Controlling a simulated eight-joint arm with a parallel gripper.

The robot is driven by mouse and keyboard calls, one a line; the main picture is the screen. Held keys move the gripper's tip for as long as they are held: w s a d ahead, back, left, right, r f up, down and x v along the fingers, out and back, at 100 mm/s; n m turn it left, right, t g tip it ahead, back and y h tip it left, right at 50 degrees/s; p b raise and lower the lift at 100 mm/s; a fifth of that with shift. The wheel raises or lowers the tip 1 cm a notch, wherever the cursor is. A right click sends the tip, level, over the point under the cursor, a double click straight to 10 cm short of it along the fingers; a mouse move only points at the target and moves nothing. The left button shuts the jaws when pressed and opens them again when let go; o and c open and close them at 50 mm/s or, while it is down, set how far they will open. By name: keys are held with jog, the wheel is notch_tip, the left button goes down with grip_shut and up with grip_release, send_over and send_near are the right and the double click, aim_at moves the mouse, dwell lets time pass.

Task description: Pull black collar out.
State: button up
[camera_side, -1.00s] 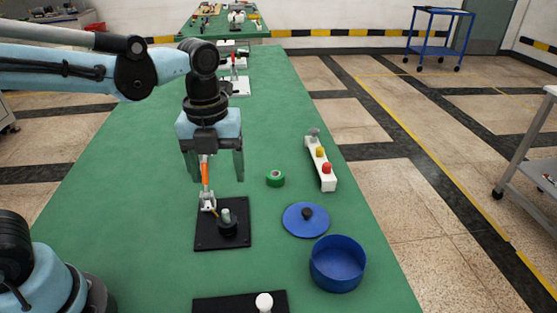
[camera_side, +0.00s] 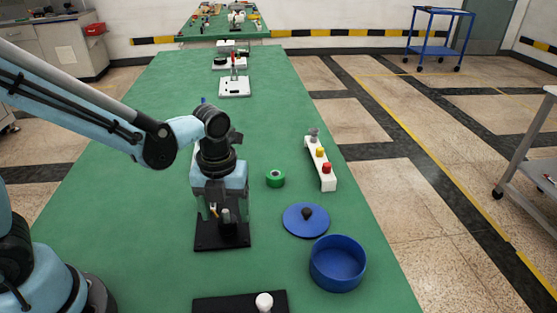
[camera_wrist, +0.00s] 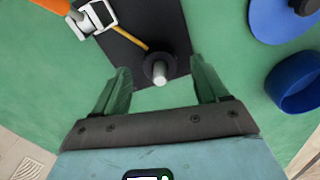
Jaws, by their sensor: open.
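The black collar (camera_wrist: 151,74) sits around a grey pin (camera_wrist: 159,70) on a black base plate (camera_wrist: 130,15). The plate (camera_side: 205,243) also shows in the side view, where the collar is hard to make out against it. A white clamp (camera_wrist: 93,18) with an orange handle (camera_wrist: 53,5) stands on the plate, and a thin yellow rod (camera_wrist: 129,38) reaches from it toward the collar. My gripper (camera_wrist: 160,68) is open, with its green fingers on either side of the collar and not visibly touching it. In the side view, my gripper (camera_side: 224,213) is low over the plate.
A blue lid (camera_side: 305,220) with a black knob and an open blue bowl (camera_side: 337,268) stand to the right. A green ring (camera_side: 275,179) and a white button strip (camera_side: 321,165) lie beyond. A dark plate (camera_side: 230,304) with a white knob is in front.

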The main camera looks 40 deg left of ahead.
jog(key=shift+f, duration=0.95)
jog(key=shift+c, duration=0.2)
jog(key=shift+r, duration=0.1)
jog(key=c, duration=1.3)
